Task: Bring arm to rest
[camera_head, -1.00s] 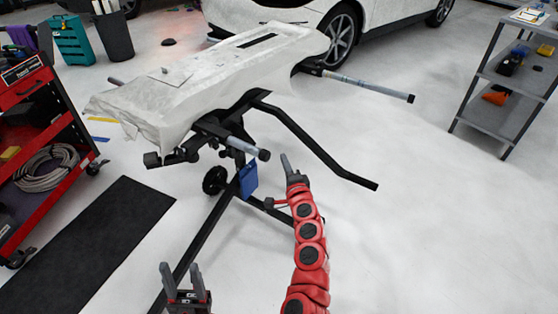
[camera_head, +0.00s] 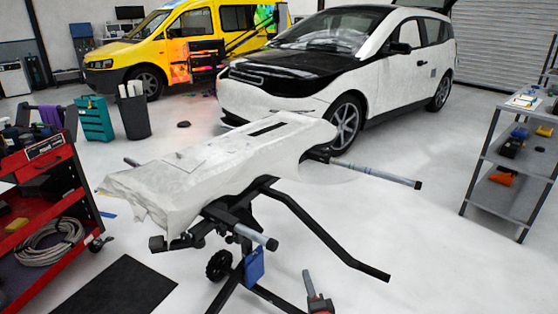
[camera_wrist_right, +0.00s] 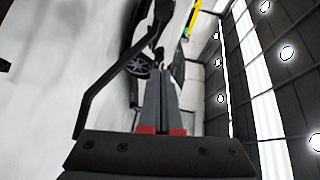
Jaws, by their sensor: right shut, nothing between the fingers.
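My right gripper (camera_head: 309,280) shows at the bottom edge of the head view, right of the stand's lower legs. Only its grey fingers and a bit of its red and dark body are in the picture; the rest of the arm is below the frame. In the right wrist view its two grey fingers (camera_wrist_right: 160,85) lie together, shut with nothing between them. The gripper is apart from the work stand (camera_head: 330,241) and its white-covered bumper-like panel (camera_head: 225,155). My left gripper is not in view.
A red tool cart (camera_head: 50,190) stands at the left, a grey shelf rack (camera_head: 510,140) at the right. A white car (camera_head: 385,75) and a yellow van (camera_head: 190,30) are behind. A black mat (camera_head: 115,290) lies at lower left. Floor right of the stand is clear.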

